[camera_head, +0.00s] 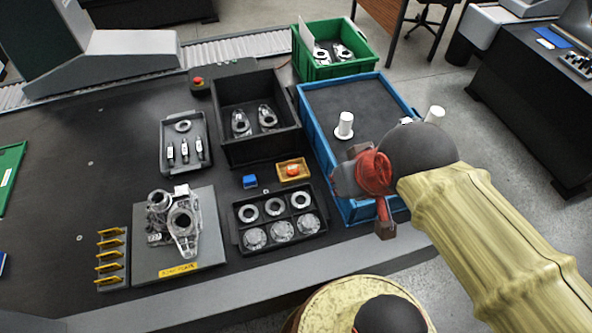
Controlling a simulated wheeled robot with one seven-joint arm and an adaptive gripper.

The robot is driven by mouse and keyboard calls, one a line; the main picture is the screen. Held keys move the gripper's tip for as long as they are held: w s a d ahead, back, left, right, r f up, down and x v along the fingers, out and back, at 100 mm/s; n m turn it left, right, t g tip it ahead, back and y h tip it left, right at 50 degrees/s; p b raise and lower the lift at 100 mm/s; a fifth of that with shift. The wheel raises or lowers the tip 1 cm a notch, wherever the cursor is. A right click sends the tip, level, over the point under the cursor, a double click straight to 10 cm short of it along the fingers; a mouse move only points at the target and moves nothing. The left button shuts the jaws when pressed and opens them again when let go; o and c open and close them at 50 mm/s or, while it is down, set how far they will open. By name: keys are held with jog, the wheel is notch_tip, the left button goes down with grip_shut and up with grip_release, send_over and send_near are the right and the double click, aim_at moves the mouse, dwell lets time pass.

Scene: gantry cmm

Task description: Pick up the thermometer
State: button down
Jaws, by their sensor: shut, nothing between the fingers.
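I cannot tell for certain which thing is the thermometer. A small blue block (249,181) lies on the dark table, left of a small orange tray (293,172) with an orange-red item in it. Several slim black-and-white pieces (184,151) lie in a grey tray (166,128) at the upper left; these are too small to read. My gripper (368,188) is shut and empty. It hangs over the near part of the blue crate, to the right of these things and apart from them, and hides part of the crate.
The blue crate (318,127) holds a white cylinder (345,125). A black bin (250,157) and a green bin (325,73) hold metal parts. A black tray (234,214) holds rings and discs. A casting (181,225) stands on a grey plate.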

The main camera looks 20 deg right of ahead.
aim_at(293, 168)
jog(key=c, duration=2.6)
grip_release()
